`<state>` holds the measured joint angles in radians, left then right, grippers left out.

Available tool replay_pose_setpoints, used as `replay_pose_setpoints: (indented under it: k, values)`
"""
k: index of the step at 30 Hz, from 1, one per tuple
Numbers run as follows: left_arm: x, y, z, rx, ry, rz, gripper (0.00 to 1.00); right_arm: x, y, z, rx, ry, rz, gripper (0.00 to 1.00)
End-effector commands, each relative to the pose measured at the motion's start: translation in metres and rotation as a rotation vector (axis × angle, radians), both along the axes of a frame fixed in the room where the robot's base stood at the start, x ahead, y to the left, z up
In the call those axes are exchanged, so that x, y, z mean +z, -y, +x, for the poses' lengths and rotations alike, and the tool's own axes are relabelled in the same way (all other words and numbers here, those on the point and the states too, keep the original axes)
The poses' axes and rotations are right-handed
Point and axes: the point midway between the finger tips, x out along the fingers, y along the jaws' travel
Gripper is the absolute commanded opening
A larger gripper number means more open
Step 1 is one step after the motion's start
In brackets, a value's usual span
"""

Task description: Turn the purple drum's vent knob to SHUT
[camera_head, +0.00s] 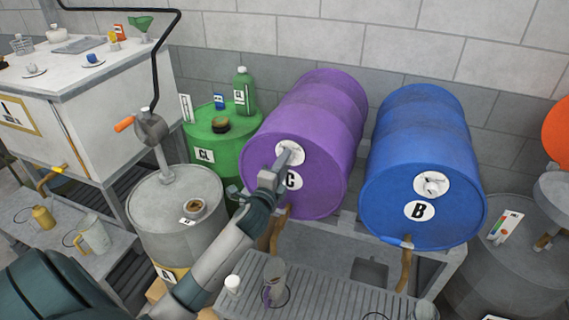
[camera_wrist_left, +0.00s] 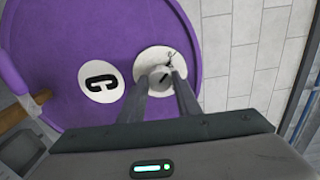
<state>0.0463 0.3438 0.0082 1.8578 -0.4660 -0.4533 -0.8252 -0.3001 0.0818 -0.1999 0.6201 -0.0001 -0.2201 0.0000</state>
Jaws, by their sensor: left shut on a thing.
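The purple drum (camera_head: 313,130) lies on its side on a rack at the back middle, with a white C label (camera_head: 292,181) on its front face. Its vent knob (camera_wrist_left: 160,76) sits on a round white plate (camera_wrist_left: 150,62) above the label. My left gripper (camera_head: 287,155) reaches up to the drum's face and covers most of the knob in the head view. In the left wrist view its two fingers (camera_wrist_left: 162,92) are on either side of the knob, shut on it. Small dark marks show on the plate, too small to read. My right gripper is not in view.
A blue drum (camera_head: 418,150) marked B lies to the right with its own knob (camera_head: 432,185). A green drum (camera_head: 215,150) and a grey drum with a crank pump (camera_head: 152,130) stand to the left. A clear jug (camera_head: 273,280) stands on the grating below.

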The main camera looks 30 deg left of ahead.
Motion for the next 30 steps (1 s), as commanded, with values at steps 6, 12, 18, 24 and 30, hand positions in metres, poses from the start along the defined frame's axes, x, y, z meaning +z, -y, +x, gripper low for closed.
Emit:
replay_pose_setpoints:
  k: [6, 12, 18, 24, 30]
  values:
    - [-0.0003, -0.0002, 0.0000, 0.001, 0.009, -0.042, 0.08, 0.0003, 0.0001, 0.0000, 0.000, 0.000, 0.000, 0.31]
    - [-0.0004, -0.0002, 0.0000, 0.001, 0.010, -0.046, 0.08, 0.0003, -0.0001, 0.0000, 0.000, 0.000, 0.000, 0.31]
    - [-0.0005, -0.0001, 0.0000, 0.001, 0.010, -0.046, 0.37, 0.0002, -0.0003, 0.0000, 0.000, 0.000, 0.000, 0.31]
    - [-0.0004, -0.0001, 0.0000, 0.000, 0.010, -0.044, 0.49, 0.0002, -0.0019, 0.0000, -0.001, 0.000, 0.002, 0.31]
    - [-0.0005, 0.0002, -0.0009, 0.000, 0.010, -0.044, 0.49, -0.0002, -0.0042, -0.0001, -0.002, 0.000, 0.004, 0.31]
